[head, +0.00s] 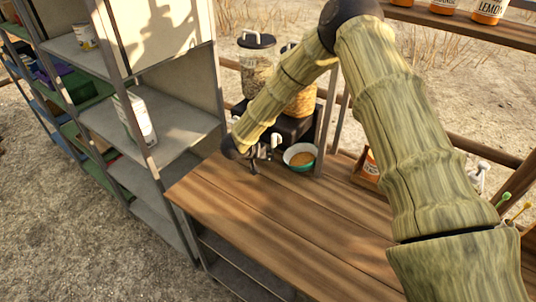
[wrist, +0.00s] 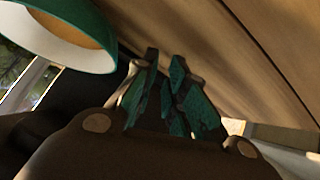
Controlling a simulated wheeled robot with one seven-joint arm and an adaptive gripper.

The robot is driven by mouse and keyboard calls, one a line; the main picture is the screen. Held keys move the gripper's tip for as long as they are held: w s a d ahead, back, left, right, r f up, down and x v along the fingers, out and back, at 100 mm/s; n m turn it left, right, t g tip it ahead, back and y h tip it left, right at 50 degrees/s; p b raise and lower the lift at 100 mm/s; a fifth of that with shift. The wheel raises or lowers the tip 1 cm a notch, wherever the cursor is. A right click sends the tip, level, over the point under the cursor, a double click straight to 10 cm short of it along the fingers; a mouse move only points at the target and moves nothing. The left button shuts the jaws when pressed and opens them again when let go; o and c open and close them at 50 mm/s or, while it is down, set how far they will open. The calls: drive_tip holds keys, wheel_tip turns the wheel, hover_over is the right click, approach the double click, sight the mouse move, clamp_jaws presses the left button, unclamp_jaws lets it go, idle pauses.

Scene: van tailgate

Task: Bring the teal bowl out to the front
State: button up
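The teal bowl (head: 299,158) stands upright at the back of the wooden counter, with a pale inside and brown contents. In the wrist view the bowl (wrist: 85,30) fills the upper left, its green outer wall and pale inside cut off by the frame edge. My gripper (head: 262,160) is low over the counter, just left of the bowl in the head view. In the wrist view its teal-padded fingers (wrist: 165,62) stand a narrow gap apart with nothing seen between them. The bowl is outside the fingers.
The front of the wooden counter (head: 260,215) is clear. Behind the bowl are a lidded dispenser jar (head: 257,62) and a dark stand. An orange jar (head: 370,162) sits in a wooden box to the right. A grey shelf unit (head: 170,130) stands left.

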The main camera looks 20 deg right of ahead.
drive_tip(key=shift+s+d+r, duration=0.2)
drive_tip(key=shift+s+r, duration=0.05)
clamp_jaws()
drive_tip(key=shift+o, duration=1.7)
unclamp_jaws()
drive_tip(key=shift+w+a+f, duration=0.1)
drive_tip(key=shift+w+f, duration=0.05)
drive_tip(key=shift+w, duration=0.05)
drive_tip(key=o, duration=0.3)
drive_tip(key=shift+o, duration=0.3)
drive_tip(key=shift+s, duration=0.15)
drive_tip(key=shift+a, duration=0.1)
